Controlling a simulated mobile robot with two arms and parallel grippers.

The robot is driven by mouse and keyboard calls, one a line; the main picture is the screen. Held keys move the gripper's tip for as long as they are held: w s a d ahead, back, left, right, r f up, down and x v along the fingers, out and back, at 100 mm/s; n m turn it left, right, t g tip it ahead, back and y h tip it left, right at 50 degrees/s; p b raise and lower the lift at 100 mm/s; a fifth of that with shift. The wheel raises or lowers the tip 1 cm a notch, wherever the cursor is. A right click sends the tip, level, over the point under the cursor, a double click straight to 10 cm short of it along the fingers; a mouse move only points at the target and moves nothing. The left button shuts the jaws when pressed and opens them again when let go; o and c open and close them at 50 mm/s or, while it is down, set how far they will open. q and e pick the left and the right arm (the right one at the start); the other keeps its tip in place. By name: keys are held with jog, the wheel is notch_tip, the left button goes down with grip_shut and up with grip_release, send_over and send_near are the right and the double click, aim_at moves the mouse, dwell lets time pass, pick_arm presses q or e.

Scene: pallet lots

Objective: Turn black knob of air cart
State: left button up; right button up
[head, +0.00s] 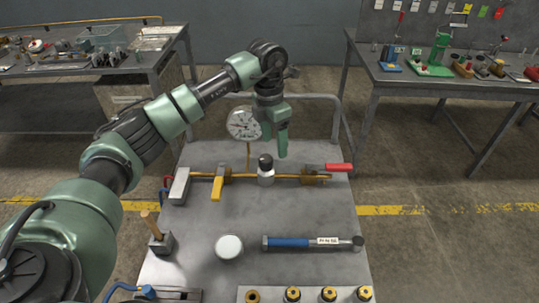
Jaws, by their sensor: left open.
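The air cart (200,260) has a grey metal top in front of me. A black knob (265,161) sits on a silver body (266,177) in a brass pipe line across the cart. My left gripper (275,150) is green and hangs pointing down, just above and to the right of the knob. It is open, with nothing seen between its fingers. I cannot tell whether it touches the knob. My right gripper is out of view.
A round gauge (243,123) stands behind the pipe. A yellow lever (217,187) and a red-handled valve (338,167) flank the knob. A blue cylinder (290,242) and a white round cap (229,246) lie nearer me. Benches stand behind left and right.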

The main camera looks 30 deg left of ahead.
aim_at(266, 158)
pick_arm(q)
jog(key=shift+a+r+y, duration=0.2)
jog(key=shift+a, duration=0.35)
jog(key=shift+a+r+y, duration=0.15)
jog(key=shift+a+y, duration=0.05)
jog(key=shift+a, duration=0.35)
jog(key=shift+s+a+f, duration=0.1)
jog(key=shift+a, duration=0.15)
notch_tip(266, 158, down, 7)
jog(key=shift+d+f+p, duration=0.15)
jog(key=shift+p, duration=0.6)
grip_shut()
